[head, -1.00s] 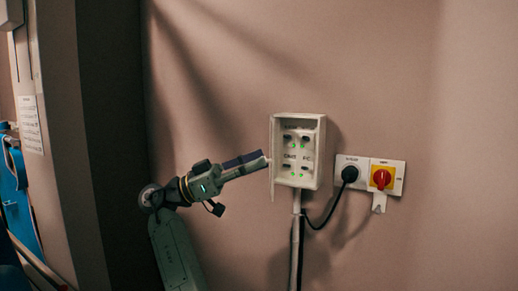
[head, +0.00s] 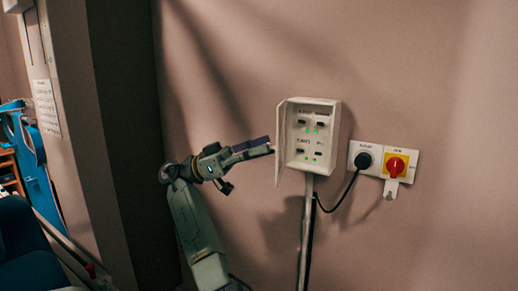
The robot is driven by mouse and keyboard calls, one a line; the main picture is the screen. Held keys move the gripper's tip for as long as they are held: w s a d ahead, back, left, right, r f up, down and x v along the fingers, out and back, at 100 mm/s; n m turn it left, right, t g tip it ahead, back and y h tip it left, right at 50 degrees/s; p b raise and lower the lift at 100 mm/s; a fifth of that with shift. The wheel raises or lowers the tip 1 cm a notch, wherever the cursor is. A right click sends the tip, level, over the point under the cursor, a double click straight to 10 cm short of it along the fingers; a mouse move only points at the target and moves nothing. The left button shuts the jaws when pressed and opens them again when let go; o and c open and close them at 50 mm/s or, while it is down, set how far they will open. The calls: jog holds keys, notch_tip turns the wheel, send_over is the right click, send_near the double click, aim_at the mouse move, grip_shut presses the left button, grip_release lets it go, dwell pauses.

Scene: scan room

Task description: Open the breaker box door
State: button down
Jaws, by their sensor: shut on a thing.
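The white breaker box (head: 311,137) is fixed on the wall right of centre in the head view. Its front is uncovered, showing dark switches and green lights inside. Its door (head: 280,126) stands open at the box's left side and is seen nearly edge-on, as a thin white strip. My gripper (head: 270,146) reaches in from the left and is shut on the door at about mid-height of its free edge. The exact contact at the fingertips is small and hard to make out.
Right of the box are a socket with a black plug (head: 363,160) and a red rotary switch on a yellow plate (head: 396,167). A black cable and a grey conduit (head: 306,225) run below the box. A dark wall column (head: 115,130) stands at the left.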

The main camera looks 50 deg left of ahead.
jog(key=c, duration=1.6)
grip_release()
jog(key=shift+o, duration=0.2)
jog(key=shift+r, duration=0.1)
notch_tip(320, 180, up, 10)
